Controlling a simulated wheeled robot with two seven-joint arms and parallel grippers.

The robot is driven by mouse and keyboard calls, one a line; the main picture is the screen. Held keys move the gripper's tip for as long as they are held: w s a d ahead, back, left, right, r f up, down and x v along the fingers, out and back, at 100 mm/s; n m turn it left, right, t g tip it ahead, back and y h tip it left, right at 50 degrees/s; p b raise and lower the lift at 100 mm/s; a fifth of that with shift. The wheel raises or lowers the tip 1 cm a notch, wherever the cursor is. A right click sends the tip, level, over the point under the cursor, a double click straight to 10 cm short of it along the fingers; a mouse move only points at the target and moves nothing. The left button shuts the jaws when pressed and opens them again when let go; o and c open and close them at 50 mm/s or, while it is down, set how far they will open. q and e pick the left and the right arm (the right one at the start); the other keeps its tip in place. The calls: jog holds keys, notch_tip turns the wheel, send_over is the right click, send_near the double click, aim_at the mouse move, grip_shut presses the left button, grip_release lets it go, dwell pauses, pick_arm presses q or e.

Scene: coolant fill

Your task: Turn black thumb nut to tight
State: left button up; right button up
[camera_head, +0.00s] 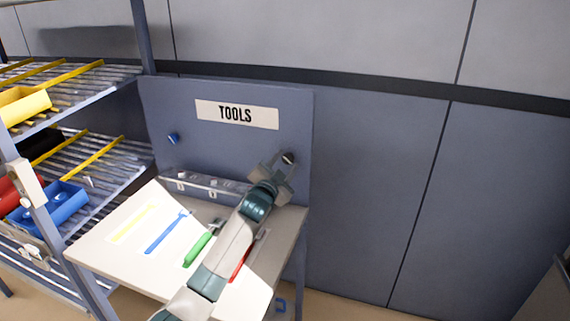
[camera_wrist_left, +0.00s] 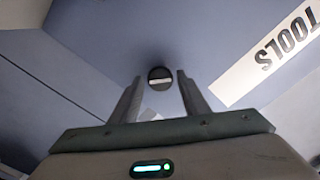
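The black thumb nut (camera_head: 288,158) is on the blue-grey TOOLS panel, at its right side. In the left wrist view the thumb nut (camera_wrist_left: 160,77) is a round dark knob with a pale bar lying about level across its face. My left gripper (camera_head: 279,166) is up at the panel by the nut. In the left wrist view my left gripper (camera_wrist_left: 160,86) is open, with one finger on each side of the nut and a visible gap to each. I cannot tell how deep the fingertips reach around it. My right gripper is not in view.
A blue knob (camera_head: 173,138) is on the panel's left. Below is a white worktop (camera_head: 95,252) with yellow, blue, green (camera_head: 200,245) and red tools, and a clear rail (camera_head: 205,184) behind. A rack with bins (camera_head: 60,205) stands left. The wall to the right is bare.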

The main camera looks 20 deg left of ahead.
pick_arm(q)
jog(key=c, duration=0.7)
jog(key=shift+o, duration=0.2)
jog(key=shift+m, duration=0.3)
jog(key=m+p, duration=0.1)
jog(key=m, duration=0.5)
jog(key=m+p, duration=0.2)
jog(key=m, duration=0.3)
jog(key=shift+m, duration=0.3)
jog(key=o, duration=1)
